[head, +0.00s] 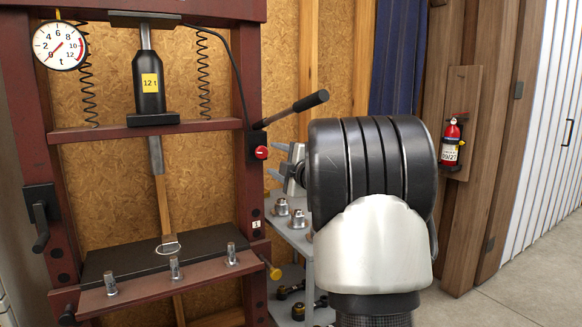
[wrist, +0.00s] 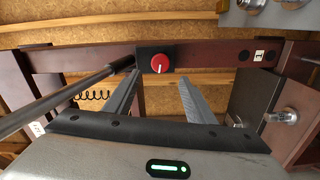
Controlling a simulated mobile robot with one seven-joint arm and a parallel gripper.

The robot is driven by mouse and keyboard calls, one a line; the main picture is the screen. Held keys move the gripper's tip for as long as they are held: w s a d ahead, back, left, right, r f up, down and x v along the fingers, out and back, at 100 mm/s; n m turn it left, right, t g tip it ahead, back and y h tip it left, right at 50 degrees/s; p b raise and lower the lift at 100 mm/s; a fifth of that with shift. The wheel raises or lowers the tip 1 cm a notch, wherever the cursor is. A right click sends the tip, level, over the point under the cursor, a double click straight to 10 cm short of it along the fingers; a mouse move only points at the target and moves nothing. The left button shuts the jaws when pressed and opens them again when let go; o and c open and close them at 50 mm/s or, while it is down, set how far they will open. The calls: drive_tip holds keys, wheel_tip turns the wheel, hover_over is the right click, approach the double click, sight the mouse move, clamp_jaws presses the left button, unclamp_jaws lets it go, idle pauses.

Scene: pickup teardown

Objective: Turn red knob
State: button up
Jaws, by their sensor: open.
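The red knob (head: 262,152) sits on a small black box on the right post of the dark red press, below the pump lever. Its face with a white pointer line shows in the wrist view (wrist: 160,64), between and beyond my fingertips. My gripper (head: 278,162) is open and empty, a little to the right of the knob in the head view. In the wrist view my gripper (wrist: 159,76) has one finger on each side of the knob, with a gap to it. My arm hides part of the shelf behind it.
The black-gripped pump lever (head: 298,108) sticks out above the knob and runs close along my left finger in the wrist view. A grey shelf (head: 290,240) with metal parts stands below my gripper. A fire extinguisher (head: 452,145) hangs at right.

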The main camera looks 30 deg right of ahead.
drive_tip(key=s, duration=0.9)
drive_tip(key=shift+d+p, duration=0.15)
drive_tip(key=shift+p, duration=0.15)
